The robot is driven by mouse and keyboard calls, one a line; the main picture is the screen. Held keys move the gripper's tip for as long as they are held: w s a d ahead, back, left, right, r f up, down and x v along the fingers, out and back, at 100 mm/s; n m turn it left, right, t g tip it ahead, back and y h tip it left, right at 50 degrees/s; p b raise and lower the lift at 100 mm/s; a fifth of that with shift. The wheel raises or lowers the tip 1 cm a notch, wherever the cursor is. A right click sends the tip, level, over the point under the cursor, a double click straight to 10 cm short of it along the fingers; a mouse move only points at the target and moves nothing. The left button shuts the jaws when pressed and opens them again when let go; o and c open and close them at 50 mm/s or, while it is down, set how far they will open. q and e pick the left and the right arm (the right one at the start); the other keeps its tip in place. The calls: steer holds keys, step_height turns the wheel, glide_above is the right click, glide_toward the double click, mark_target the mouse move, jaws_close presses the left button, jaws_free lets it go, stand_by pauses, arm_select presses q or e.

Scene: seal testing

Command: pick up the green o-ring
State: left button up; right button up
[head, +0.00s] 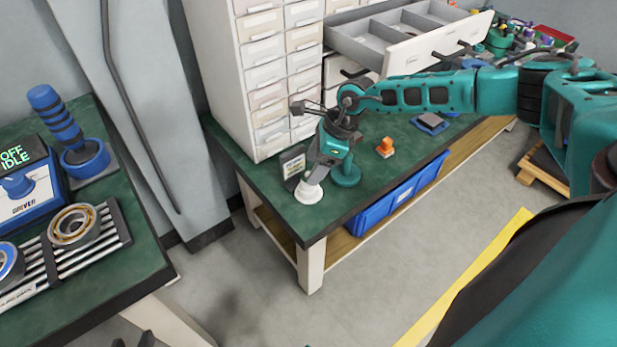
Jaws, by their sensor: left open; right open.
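I cannot make out the green o-ring with certainty in the head view. My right arm reaches in from the right over the far bench (375,185). My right gripper (314,174) points down near the bench's front left corner, above or beside a small white round piece (308,194); I cannot tell if they touch. My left gripper (133,341) shows only as dark tips at the bottom edge, away from both benches' tops.
A white drawer cabinet (262,75) has an open grey drawer (410,42). An orange piece (385,148) and a small card stand (292,165) are on the far bench. A blue bin (390,208) sits below. The left bench holds a control box (30,197), bearings (73,225) and a blue ribbed post (58,118).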

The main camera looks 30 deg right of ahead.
steer(key=shift+x, duration=0.95)
arm_select(q)
steer(key=shift+s+a+f, duration=0.1)
steer(key=shift+s+f, duration=0.05)
steer(key=shift+f, duration=0.2)
arm_select(e)
steer(key=shift+r, duration=0.1)
steer(key=c, duration=1.2)
steer(key=shift+w+r, duration=0.1)
steer(key=shift+r, duration=0.35)
arm_select(q)
step_height(320, 180, up, 7)
steer(key=p, duration=0.8)
steer(key=shift+a+r, duration=0.2)
steer(key=shift+a, duration=0.1)
arm_select(e)
step_height(320, 180, up, 26)
